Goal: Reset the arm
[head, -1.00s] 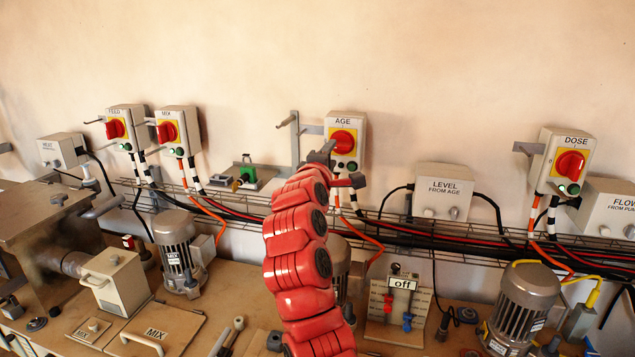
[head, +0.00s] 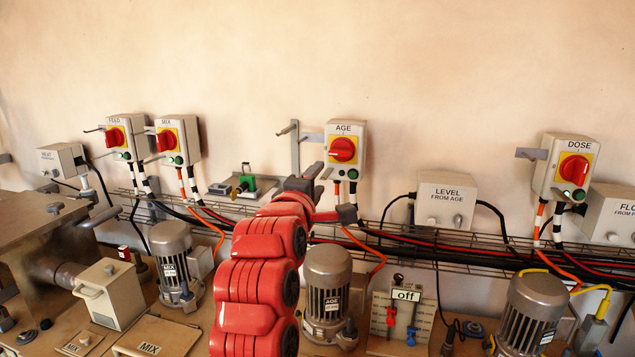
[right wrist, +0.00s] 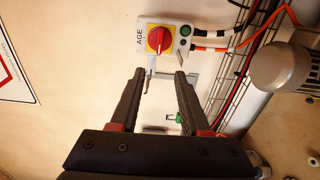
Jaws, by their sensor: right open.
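My red right arm rises from the bottom middle of the head view. Its dark right gripper (head: 331,192) is in front of the wall, just below the AGE switch box (head: 344,150). In the right wrist view the gripper (right wrist: 160,74) is open, with nothing between its fingers. The AGE box, with its red knob on a yellow plate (right wrist: 159,39), shows beyond the fingertips there, apart from them. My left gripper is in neither view.
FEED (head: 126,137), MIX (head: 178,140) and DOSE (head: 565,166) switch boxes hang on the wall. A wire cable tray (head: 400,232) runs below. The AGE motor (head: 328,283) stands right beside my arm. The upper wall is clear.

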